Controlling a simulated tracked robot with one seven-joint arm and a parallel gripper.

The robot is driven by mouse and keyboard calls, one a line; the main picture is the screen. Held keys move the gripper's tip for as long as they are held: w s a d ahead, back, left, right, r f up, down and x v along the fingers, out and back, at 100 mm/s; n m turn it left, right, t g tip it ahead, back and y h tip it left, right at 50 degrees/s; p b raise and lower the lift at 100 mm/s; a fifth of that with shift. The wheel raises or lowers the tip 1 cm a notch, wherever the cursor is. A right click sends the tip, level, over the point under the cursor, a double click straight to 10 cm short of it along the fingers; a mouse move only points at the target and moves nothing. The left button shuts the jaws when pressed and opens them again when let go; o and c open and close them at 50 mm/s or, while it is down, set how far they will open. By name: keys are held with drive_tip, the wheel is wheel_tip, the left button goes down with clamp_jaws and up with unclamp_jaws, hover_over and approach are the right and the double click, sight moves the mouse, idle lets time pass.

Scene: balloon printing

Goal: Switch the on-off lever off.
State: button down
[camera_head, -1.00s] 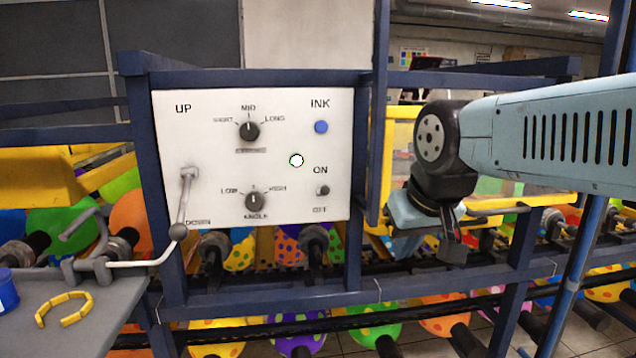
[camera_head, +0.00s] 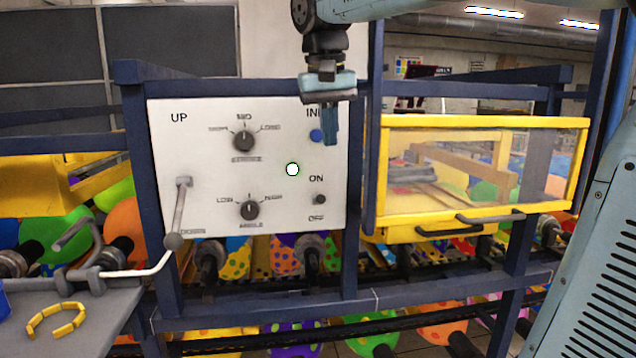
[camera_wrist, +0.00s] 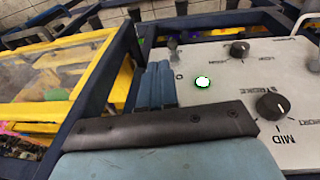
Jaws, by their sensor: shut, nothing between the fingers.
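The on-off lever (camera_head: 319,199) is a small dark switch at the lower right of the white control panel (camera_head: 215,150), between the labels ON and OFF. It points up, toward ON, as far as its small size shows. My gripper (camera_head: 330,128) hangs with its fingers downward in front of the panel's upper right, beside the blue INK button (camera_head: 316,136) and above the lever. It is shut and empty. In the wrist view, my gripper's blue fingers (camera_wrist: 158,85) are together beside the panel. A dark switch (camera_wrist: 172,45) shows beyond the fingertips.
A long lever (camera_head: 181,205) hangs on the panel's left, and two black knobs, STROKE (camera_head: 243,140) and ANGLE (camera_head: 249,210), sit in its middle. A yellow-framed clear guard (camera_head: 470,170) stands to the right. Blue frame posts border the panel.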

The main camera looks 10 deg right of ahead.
sight(318, 197)
drive_tip(key=shift+g+h, duration=0.3)
drive_tip(key=shift+h, duration=0.1)
drive_tip(key=w+a+r, duration=0.2)
drive_tip(key=w+a, duration=0.1)
drive_tip(key=shift+a+r, duration=0.3)
drive_tip(key=shift+r, duration=0.05)
drive_tip(key=shift+f, duration=0.1)
drive_tip(key=x, duration=1.4)
